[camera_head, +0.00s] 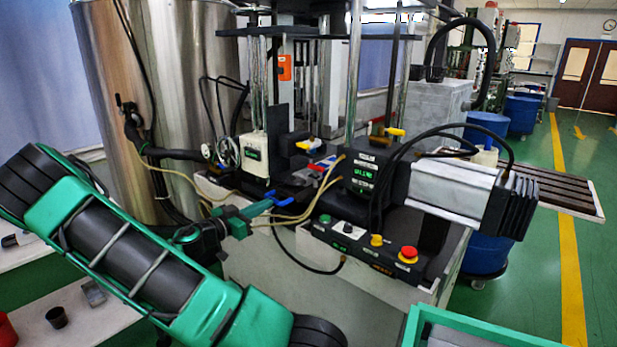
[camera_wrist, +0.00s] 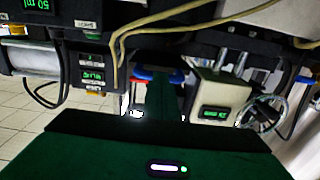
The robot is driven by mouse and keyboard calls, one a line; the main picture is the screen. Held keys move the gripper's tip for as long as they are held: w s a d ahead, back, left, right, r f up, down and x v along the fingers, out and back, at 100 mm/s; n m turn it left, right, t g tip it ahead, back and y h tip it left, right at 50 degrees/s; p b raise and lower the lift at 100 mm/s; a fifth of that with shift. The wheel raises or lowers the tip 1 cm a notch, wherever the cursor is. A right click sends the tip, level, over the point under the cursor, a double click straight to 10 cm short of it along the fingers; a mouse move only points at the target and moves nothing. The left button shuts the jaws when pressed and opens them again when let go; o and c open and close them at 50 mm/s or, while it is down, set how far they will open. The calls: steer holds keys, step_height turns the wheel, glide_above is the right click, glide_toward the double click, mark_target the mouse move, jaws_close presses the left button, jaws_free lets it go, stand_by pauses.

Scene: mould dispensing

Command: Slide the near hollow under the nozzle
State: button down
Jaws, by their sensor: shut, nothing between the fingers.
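My gripper (camera_head: 268,206) is at the front of the dispensing machine, with its green fingers together and nothing held between them. In the wrist view the dark green fingers (camera_wrist: 172,95) reach in between the machine's two display housings. Blue and red parts (camera_head: 321,164) show in the gap beyond the fingertips. Blue parts also show close to the fingertips, and I cannot tell whether they touch. I cannot make out the mould, its near hollow or the nozzle; they are hidden or too dark to separate from the black machine parts.
A white display unit (camera_head: 254,154) stands left of the gap and a black display housing (camera_head: 363,176) right of it. Thin beige hoses and black cables hang across the front. A control panel with a red button (camera_head: 407,255) is below. A steel tank (camera_head: 185,75) stands at the left.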

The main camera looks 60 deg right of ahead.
steer(key=shift+x, duration=0.9)
stand_by(1.1)
steer(key=shift+a, duration=0.1)
steer(key=v, duration=0.7)
stand_by(0.5)
